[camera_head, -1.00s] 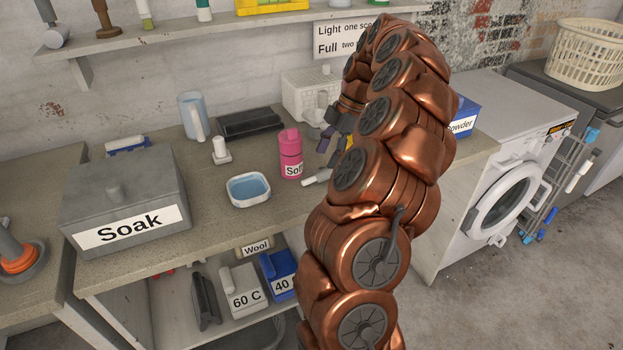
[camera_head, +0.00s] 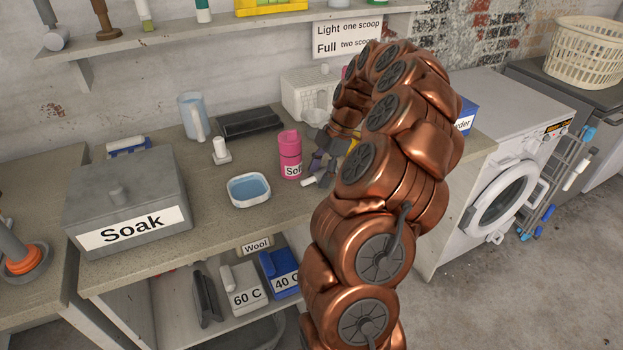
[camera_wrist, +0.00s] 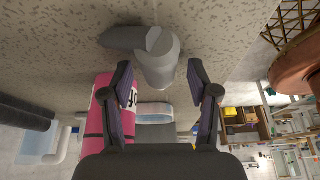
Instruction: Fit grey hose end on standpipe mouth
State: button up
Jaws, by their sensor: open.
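A smooth light-grey piece (camera_wrist: 160,62) with a darker stub to one side lies against the speckled worktop in the wrist view. It looks like the grey hose end, but I cannot be sure. My gripper (camera_wrist: 159,82) is open, its two fingers pointing towards this piece, which sits between and just beyond the tips. In the head view my gripper (camera_head: 326,160) is low over the worktop, right of the pink bottle (camera_head: 289,155) and partly hidden by my arm. A pale grey cylinder end (camera_head: 308,182) shows below it. I cannot make out a standpipe mouth.
The pink bottle (camera_wrist: 106,115) stands close beside my left finger in the wrist view. A blue-white tray (camera_head: 249,190), a grey Soak box (camera_head: 130,200) and a blue jug (camera_head: 190,115) are on the worktop (camera_head: 215,225). A washer (camera_head: 515,150) stands at the right.

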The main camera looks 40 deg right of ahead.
grip_shut()
dwell(0.4)
